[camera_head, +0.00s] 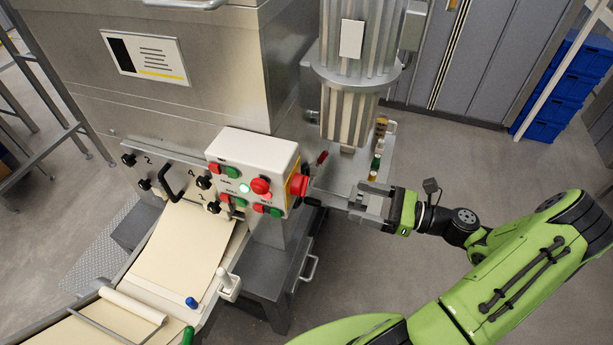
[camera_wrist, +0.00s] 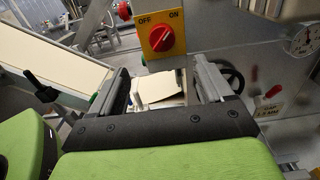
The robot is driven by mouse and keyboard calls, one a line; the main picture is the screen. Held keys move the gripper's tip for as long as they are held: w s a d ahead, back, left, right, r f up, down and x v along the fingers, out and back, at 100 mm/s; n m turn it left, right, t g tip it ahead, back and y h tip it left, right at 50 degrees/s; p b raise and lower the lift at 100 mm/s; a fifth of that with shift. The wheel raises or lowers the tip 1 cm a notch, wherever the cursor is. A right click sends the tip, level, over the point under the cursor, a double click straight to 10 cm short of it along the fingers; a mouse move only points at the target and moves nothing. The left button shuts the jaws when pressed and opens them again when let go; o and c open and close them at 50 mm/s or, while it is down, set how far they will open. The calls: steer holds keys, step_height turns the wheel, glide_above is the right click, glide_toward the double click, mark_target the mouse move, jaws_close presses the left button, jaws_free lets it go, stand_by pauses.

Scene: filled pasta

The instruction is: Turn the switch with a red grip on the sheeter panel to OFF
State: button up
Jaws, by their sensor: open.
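The switch with a red grip (camera_wrist: 161,38) sits on a yellow plate marked OFF at left and ON at right in the wrist view. Its grip looks slanted, with the upper end toward ON. In the head view the red grip (camera_head: 298,184) sticks out from the right side of the white control box (camera_head: 257,150). My gripper (camera_head: 340,193) is just right of it, pointing at it. In the wrist view my gripper (camera_wrist: 162,75) is open and empty, its fingers spread wide below the switch. They do not appear to touch the grip.
The box front carries red and green buttons and a red mushroom button (camera_head: 261,186). A small red-handled lever (camera_head: 322,157) stands behind the switch. A black handwheel (camera_wrist: 230,78) and a red-tipped lever (camera_wrist: 277,87) lie right. Dough sheet (camera_head: 186,245) lies on the conveyor.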

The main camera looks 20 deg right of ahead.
mark_target(307, 185)
steer(key=x, duration=1.3)
steer(key=shift+w+a+f+p, duration=0.1)
steer(key=shift+w+a+p, duration=0.1)
steer(key=shift+w+p, duration=0.2)
steer(key=shift+s, duration=0.1)
steer(key=c, duration=1)
